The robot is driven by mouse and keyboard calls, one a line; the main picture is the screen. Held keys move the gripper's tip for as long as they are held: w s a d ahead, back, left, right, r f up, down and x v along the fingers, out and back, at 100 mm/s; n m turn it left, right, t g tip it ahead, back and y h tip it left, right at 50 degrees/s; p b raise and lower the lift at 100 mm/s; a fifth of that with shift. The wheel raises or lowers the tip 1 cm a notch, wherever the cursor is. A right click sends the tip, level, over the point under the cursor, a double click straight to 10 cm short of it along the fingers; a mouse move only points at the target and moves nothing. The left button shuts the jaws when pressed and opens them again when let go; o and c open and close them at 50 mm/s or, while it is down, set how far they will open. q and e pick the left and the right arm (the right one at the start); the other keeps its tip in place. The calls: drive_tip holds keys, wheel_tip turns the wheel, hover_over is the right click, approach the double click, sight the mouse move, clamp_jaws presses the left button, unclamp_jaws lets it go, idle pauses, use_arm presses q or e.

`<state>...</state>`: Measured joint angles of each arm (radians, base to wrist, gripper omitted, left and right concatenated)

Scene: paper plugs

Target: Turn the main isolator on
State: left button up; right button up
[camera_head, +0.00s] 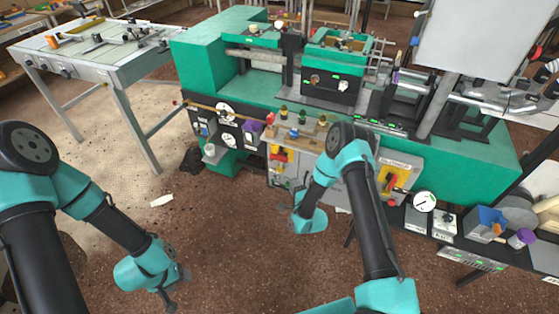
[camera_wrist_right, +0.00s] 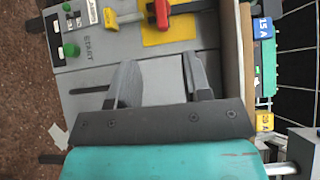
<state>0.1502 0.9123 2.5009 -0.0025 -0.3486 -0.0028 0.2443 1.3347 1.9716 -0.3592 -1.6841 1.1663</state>
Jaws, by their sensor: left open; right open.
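A red rotary handle on a yellow plate (camera_head: 392,182) sits on a grey box at the right of the green machine, under a label that seems to read isolator. A second panel (camera_head: 280,160) with red and yellow parts is on the machine's front. In the right wrist view a red handle (camera_wrist_right: 162,14) on a yellow plate and a yellow lever (camera_wrist_right: 122,18) show beyond the fingers. My right gripper (camera_head: 290,212) is open and empty, low before the front panel; its spread fingers show in the wrist view (camera_wrist_right: 160,82). My left gripper (camera_head: 180,284) is open and empty above the floor.
Green buttons (camera_wrist_right: 71,50) with START lettering are on the panel in the wrist view. A round white gauge (camera_head: 425,202) stands right of the grey box. A grey workbench (camera_head: 110,75) is at the back left. The floor around my left gripper is mostly clear.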

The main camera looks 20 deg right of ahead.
sight(280, 161)
drive_tip(key=w, duration=0.5)
drive_tip(key=w+a, duration=0.1)
drive_tip(key=w, duration=0.5)
drive_tip(key=w+a, duration=0.1)
drive_tip(key=w, duration=0.4)
drive_tip(key=shift+w, duration=0.35)
clamp_jaws()
